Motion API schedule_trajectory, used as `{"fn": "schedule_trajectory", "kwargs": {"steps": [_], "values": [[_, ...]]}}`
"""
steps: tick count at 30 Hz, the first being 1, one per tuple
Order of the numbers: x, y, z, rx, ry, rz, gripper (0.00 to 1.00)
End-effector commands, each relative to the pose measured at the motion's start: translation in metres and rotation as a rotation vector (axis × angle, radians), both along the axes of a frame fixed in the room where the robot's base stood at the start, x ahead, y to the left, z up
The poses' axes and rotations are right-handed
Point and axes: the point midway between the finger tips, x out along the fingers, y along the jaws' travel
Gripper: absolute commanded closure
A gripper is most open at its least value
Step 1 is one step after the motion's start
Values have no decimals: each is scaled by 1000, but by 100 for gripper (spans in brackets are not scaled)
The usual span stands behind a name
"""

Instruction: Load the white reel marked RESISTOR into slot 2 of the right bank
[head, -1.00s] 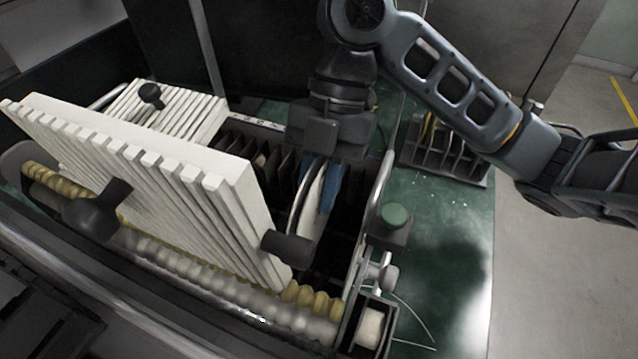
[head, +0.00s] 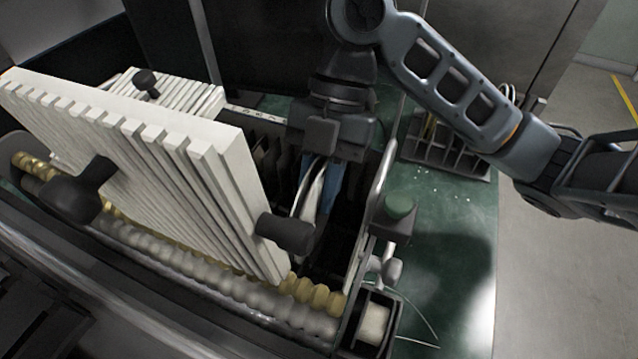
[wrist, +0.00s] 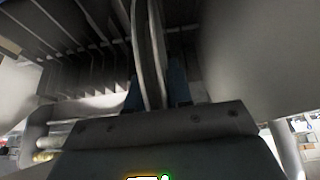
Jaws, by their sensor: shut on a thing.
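My gripper (head: 322,186) has blue fingers and points down into the slotted bank at the right of the machine. It is shut on a thin white reel (head: 314,190), held upright on edge. The reel's lower part is hidden behind the white slatted cover and its black knob. In the wrist view the reel (wrist: 148,50) stands edge-on between the blue fingertips. Dark slot dividers (wrist: 80,60) run to its left. The bank (head: 268,160) shows several dark dividers left of my gripper. I cannot read the reel's marking or tell the slot number.
A white slatted cover (head: 150,150) with black knobs stands raised at the left. A dark rack (head: 450,148) stands on the green table (head: 445,225) beyond.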

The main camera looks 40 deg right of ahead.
Motion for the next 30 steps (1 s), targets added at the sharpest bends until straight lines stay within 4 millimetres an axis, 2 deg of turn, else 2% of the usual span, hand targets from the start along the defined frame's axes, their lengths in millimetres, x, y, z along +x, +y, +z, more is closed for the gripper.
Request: {"fn": "schedule_trajectory", "kwargs": {"steps": [18, 27, 28, 30], "values": [[0, 0, -17, 0, 0, 0, 100], [0, 0, -17, 0, 0, 0, 100], [0, 0, -17, 0, 0, 0, 78], [0, 0, -17, 0, 0, 0, 71]]}}
